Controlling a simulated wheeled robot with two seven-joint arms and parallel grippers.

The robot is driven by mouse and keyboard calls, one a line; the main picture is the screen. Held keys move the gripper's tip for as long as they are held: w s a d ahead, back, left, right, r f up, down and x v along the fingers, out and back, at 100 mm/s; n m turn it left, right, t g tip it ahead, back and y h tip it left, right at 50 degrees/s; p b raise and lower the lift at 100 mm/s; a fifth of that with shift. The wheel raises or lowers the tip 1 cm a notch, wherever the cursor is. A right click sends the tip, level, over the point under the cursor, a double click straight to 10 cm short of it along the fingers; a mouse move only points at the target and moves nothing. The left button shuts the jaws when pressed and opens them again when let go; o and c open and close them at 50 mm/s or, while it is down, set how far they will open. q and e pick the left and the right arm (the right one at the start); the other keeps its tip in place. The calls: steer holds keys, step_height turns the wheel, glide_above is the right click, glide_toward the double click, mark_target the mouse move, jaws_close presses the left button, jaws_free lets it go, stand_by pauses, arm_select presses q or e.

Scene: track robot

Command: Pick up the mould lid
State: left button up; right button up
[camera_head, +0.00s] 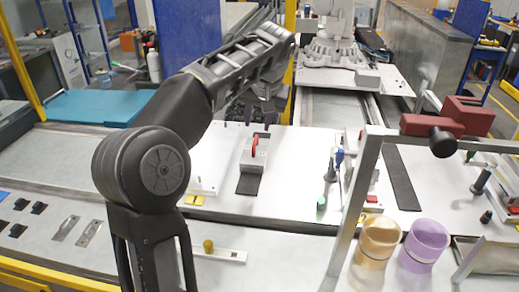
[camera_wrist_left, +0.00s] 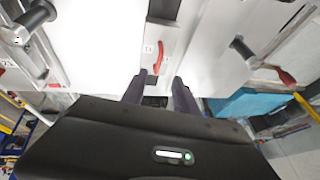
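A light grey metal block with a red handle (camera_head: 254,150) stands on the white table in the middle of the head view. It looks like the mould lid, though I cannot be sure. In the left wrist view its red handle (camera_wrist_left: 158,58) shows just beyond and between my fingertips. My left gripper (camera_head: 250,113) is at the far side of the block, partly hidden behind my arm. In the left wrist view my left gripper (camera_wrist_left: 159,88) has its two dark fingers apart, with nothing held between them. My right gripper is not in view.
A metal frame (camera_head: 355,190) with a dark red clamp (camera_head: 450,117) stands at the right. A gold cup (camera_head: 377,241) and a purple cup (camera_head: 424,245) stand near it. The white surface between is mostly clear.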

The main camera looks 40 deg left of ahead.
mark_target(255, 140)
arm_select(q)
steer(key=shift+x, duration=1.4)
steer(key=shift+w, duration=0.1)
steer(key=shift+p+x, duration=0.8)
steer(key=shift+x, duration=1.75)
steer(key=shift+d, duration=0.1)
jaws_close()
